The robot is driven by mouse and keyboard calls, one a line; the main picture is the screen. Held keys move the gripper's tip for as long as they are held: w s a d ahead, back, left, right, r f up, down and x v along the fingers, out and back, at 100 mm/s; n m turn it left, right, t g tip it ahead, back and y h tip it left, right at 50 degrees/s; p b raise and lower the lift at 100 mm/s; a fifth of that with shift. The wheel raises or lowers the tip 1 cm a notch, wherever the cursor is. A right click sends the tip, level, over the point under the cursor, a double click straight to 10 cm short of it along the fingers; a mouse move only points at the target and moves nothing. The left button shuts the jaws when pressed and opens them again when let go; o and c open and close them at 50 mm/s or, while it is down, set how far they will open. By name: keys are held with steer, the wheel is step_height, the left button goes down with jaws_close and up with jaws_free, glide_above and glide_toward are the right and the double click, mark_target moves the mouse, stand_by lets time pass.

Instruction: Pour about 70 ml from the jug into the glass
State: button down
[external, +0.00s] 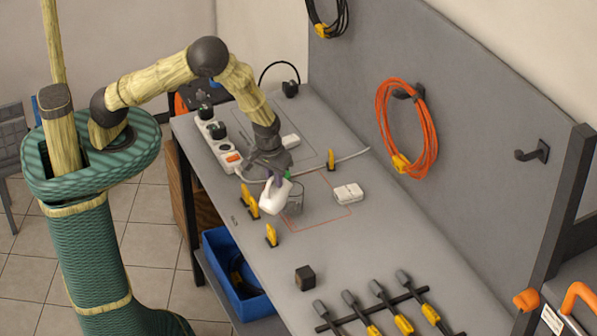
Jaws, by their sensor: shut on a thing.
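My gripper (281,177) is shut on the white jug (273,198) and holds it over the grey workbench. The jug looks tilted, with its lower end toward the front left. A clear glass (296,201) stands on the bench just right of the jug, close beside it in the picture. The jug partly covers the glass. I cannot tell whether the two touch, whether liquid is flowing, or how much the glass holds.
Yellow clips (249,201) stand left of the jug, and another (271,236) stands in front. A white box (348,193) lies to the right. A power strip (220,146) lies behind. A dark cube (305,278) and a rack of cables (375,309) are nearer the front.

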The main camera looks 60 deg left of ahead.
steer(key=shift+w+a+r+g+p, duration=0.15)
steer(key=shift+w+r+g+p, duration=0.15)
steer(key=shift+g+p, duration=0.1)
steer(key=shift+w+a+r+g+h+p, duration=0.4)
steer(key=shift+w+g+h+p, duration=0.1)
steer(key=shift+g+h+p, duration=0.3)
stand_by(1.1)
steer(key=shift+w+a+f+g, duration=0.2)
steer(key=shift+w+g, duration=0.1)
steer(key=shift+w, duration=0.2)
steer(key=shift+s+d+f+t+y+b, duration=0.2)
steer(key=shift+s+d+t+b, duration=0.15)
steer(key=shift+s+t+b, duration=0.15)
steer(key=shift+s+d+f+t+y+b, duration=0.2)
steer(key=shift+s+d+t+b, duration=0.15)
steer(key=shift+s, duration=0.2)
steer(key=shift+s+d+f+t+y+b, duration=0.15)
steer(key=shift+s+f+t+y+b, duration=0.3)
steer(key=shift+t+b, duration=0.35)
steer(key=shift+s+d+f+t+y, duration=0.1)
steer(key=shift+t+y, duration=0.15)
steer(key=shift+t, duration=0.1)
